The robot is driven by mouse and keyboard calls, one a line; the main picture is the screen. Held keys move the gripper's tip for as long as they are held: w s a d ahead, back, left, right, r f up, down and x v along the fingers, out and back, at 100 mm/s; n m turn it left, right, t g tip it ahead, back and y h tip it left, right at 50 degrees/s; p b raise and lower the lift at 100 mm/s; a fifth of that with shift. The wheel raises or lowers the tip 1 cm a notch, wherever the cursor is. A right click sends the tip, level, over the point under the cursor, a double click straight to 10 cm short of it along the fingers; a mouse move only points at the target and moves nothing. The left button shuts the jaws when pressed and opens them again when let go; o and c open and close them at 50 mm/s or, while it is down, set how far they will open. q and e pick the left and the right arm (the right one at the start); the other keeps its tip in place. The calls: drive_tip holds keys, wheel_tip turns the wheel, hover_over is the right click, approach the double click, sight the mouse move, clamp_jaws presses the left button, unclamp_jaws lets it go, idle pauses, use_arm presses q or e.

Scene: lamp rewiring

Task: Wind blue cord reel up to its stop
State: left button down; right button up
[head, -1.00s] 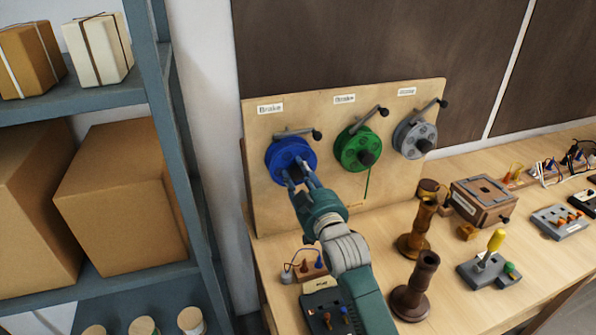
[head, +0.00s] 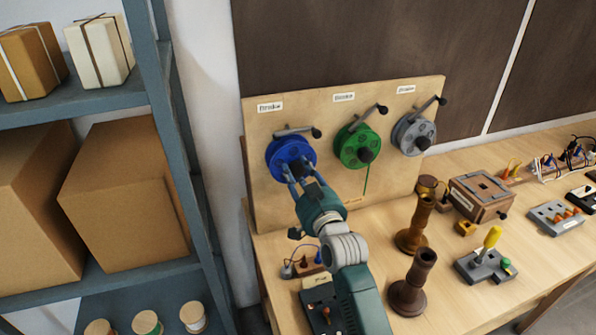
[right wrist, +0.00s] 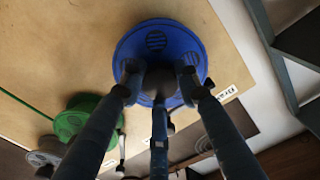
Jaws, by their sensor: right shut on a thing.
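The blue cord reel (head: 279,149) is mounted at the left of an upright wooden panel (head: 259,195). A lever with a dark knob (head: 316,132) sits above it, under a "Brake" label. My right gripper (head: 300,170) is at the reel's front, its fingers shut on the reel's dark winding knob. In the right wrist view the fingers (right wrist: 163,88) close around this knob (right wrist: 168,101) in front of the blue disc (right wrist: 155,36). The fingers hide most of the knob. How much cord is wound cannot be told. My left gripper is not in view.
A green reel (head: 350,150) with a hanging green cord and a grey reel (head: 409,138) share the panel. Brown turned posts (head: 415,230), a wooden box (head: 482,194) and a yellow-handled device (head: 487,260) stand on the bench to the right. Shelving (head: 185,165) stands left.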

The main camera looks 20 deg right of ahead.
drive_tip(key=shift+f, duration=0.55)
drive_tip(key=o, duration=1)
drive_tip(key=shift+c, duration=0.2)
drive_tip(key=shift+o, duration=0.9)
drive_tip(key=shift+s+r, duration=0.1)
drive_tip(key=shift+r, duration=0.15)
drive_tip(key=s, duration=1.2)
drive_tip(key=shift+d, duration=0.15)
